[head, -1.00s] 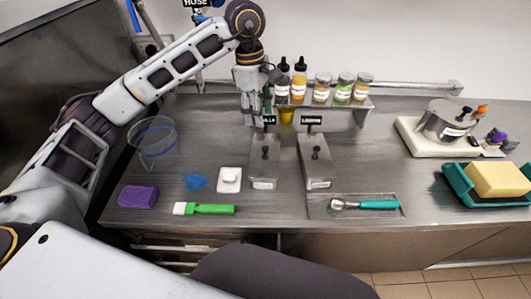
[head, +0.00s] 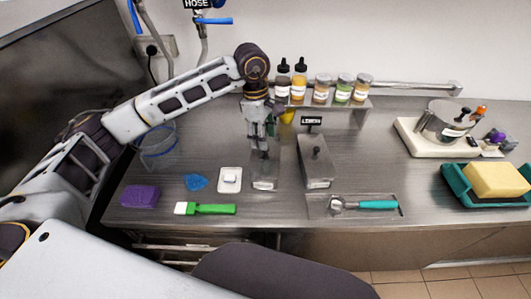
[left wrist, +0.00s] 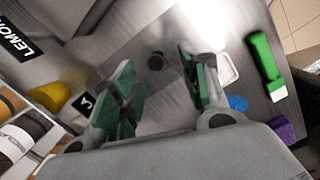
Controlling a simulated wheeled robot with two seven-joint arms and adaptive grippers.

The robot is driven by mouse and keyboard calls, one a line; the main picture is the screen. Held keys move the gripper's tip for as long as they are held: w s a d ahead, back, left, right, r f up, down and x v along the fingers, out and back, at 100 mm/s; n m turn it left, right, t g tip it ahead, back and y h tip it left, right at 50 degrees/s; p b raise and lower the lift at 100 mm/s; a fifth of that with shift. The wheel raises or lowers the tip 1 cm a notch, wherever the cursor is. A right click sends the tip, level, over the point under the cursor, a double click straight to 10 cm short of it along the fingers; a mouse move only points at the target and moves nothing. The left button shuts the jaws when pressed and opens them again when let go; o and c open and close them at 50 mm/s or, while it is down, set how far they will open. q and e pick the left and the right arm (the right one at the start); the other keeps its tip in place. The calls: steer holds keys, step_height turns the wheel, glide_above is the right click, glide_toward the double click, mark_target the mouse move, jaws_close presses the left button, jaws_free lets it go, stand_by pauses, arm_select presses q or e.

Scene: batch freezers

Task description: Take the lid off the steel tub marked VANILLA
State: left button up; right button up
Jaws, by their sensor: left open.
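The left steel tub (head: 265,181) with its flat lid stands in the middle of the counter, its front label too small to read. Its sign (left wrist: 86,103) shows a V in the left wrist view; my arm hides it in the head view. My left gripper (head: 263,146) is open and points down over this lid. In the left wrist view the dark lid knob (left wrist: 156,61) appears between the spread green-padded fingers; I cannot tell whether they touch it. The LEMON-signed steel tub (head: 316,172) stands to the right, lid on. My right gripper is not in view.
A bottle shelf (head: 340,103) stands behind the tubs. A white timer-like block (head: 229,180), blue scrap (head: 196,182), green brush (head: 208,209) and purple sponge (head: 140,196) lie left. A scoop (head: 365,204) lies right on a tray.

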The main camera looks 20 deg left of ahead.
arm_select(q)
steer(key=shift+w+d+f+p, duration=0.15)
steer(key=shift+f+p, duration=0.2)
steer(key=shift+f, duration=1)
steer(key=shift+w+d+f+p, duration=0.15)
steer(key=shift+f+p, duration=0.2)
steer(key=shift+f, duration=1)
jaws_close()
